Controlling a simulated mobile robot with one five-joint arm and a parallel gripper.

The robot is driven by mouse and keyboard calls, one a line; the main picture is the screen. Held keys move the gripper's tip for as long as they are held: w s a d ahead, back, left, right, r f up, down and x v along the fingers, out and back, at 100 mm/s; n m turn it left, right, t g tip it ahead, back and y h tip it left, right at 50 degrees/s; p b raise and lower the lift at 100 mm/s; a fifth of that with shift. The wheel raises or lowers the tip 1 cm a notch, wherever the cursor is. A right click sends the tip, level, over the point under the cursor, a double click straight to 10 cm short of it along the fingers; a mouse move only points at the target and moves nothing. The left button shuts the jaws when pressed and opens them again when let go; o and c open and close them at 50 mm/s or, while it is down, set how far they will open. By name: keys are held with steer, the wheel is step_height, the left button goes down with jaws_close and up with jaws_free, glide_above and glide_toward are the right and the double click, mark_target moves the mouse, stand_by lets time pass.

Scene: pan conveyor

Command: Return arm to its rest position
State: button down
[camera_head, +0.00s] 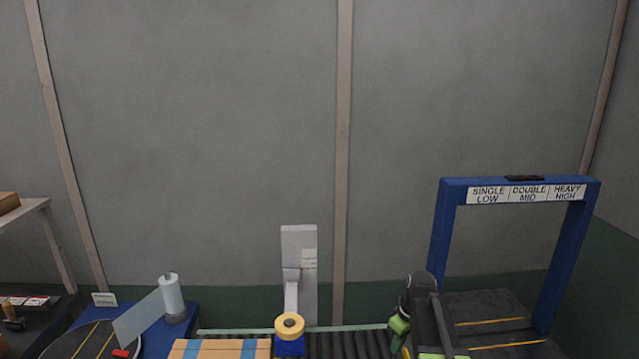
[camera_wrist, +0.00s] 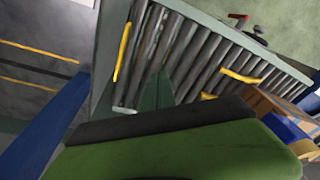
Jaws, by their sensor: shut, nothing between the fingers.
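My arm (camera_head: 424,312), black and green, shows at the lower right of the head view, in front of the roller conveyor and left of the blue gantry. In the wrist view my gripper (camera_wrist: 158,92) shows as two narrow dark green fingers close together, shut and empty. They appear over the conveyor rollers (camera_wrist: 192,62); the exact height above them cannot be told. A broad green and black part of my own arm fills the bottom of the wrist view. In the head view my fingertips cannot be made out.
The blue gantry (camera_head: 447,215) with a SINGLE/DOUBLE/HEAVY sign stands right of my arm. A grey upright (camera_head: 300,255) stands behind. Yellow strips (camera_wrist: 240,76) lie across the rollers.

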steer(key=s+a+m, duration=0.3)
steer(key=s+a, duration=0.1)
steer(key=s, duration=0.2)
steer(key=s+a+m+g+h, duration=0.1)
steer(key=s+a+m, duration=0.3)
steer(key=s, duration=0.2)
steer(key=shift+s+f+h, duration=0.15)
steer(key=shift+s+h, duration=0.15)
steer(key=shift+s, duration=0.05)
